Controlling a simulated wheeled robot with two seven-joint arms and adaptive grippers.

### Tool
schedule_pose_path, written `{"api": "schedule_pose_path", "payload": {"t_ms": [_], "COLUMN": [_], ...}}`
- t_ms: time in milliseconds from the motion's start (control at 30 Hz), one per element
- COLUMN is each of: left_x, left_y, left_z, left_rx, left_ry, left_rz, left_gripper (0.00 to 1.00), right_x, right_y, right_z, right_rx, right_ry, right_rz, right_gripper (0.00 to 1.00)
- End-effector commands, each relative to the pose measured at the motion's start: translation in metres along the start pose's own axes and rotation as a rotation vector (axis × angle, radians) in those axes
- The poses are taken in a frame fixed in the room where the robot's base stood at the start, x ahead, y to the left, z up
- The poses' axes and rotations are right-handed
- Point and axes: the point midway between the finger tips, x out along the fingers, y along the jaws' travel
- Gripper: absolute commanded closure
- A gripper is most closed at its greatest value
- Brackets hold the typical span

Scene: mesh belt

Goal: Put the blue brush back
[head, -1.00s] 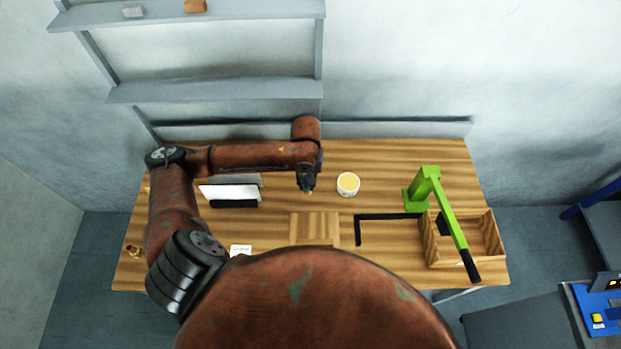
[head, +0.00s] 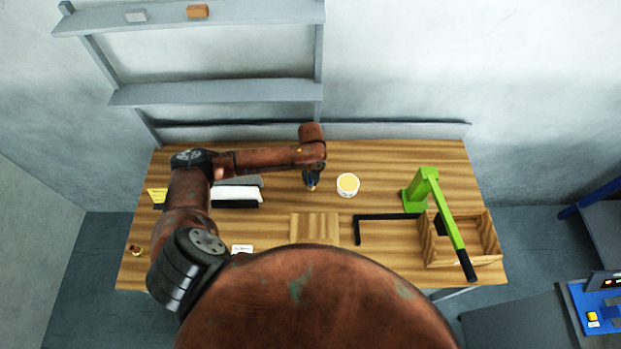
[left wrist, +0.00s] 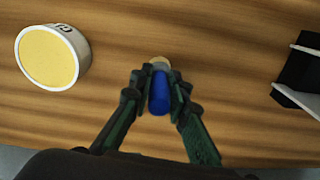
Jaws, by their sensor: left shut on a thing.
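My left gripper (left wrist: 158,95) is shut on the blue brush (left wrist: 159,92) in the left wrist view. The brush has a blue body and a pale tan end that points away from me, toward the table top. In the head view my left gripper (head: 311,184) is over the wooden table (head: 390,165), just left of a white round tub with a yellow top (head: 348,185). The tub also shows at the left of the left wrist view (left wrist: 50,58). I cannot tell whether the brush touches the table. My right gripper is not in view.
A black and white holder (head: 236,195) stands left of the gripper. A wooden block (head: 314,228), a black L-shaped bracket (head: 385,217), a green lever press (head: 415,198) and an open wooden box (head: 490,238) are to the front and right. A grey shelf (head: 215,93) is behind.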

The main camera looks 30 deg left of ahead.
Motion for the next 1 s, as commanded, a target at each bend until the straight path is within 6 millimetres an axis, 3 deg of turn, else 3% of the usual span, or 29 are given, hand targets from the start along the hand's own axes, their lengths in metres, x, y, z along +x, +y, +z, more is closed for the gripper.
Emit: {"api": "schedule_pose_path", "payload": {"t_ms": [233,267,500,833,1000], "left_x": [0.002,0.003,0.003,0.0,-0.021], "left_y": [0.0,0.0,0.0,0.0,0.0], "left_z": [0.0,0.0,0.0,-0.001,-0.002], "left_rx": [-0.001,-0.001,-0.001,0.0,0.0], "left_ry": [0.0,0.0,0.0,0.002,0.004], "left_rz": [0.0,0.0,0.0,0.001,0.002], "left_gripper": [1.0,0.84,0.67,0.67,0.67], "right_x": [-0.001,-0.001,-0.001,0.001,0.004], "right_y": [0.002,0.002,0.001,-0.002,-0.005], "right_z": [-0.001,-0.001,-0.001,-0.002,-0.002], "right_rx": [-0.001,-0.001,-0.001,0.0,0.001], "right_ry": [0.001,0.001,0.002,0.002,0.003], "right_rz": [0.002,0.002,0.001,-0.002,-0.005], "right_gripper": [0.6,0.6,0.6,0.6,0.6]}}
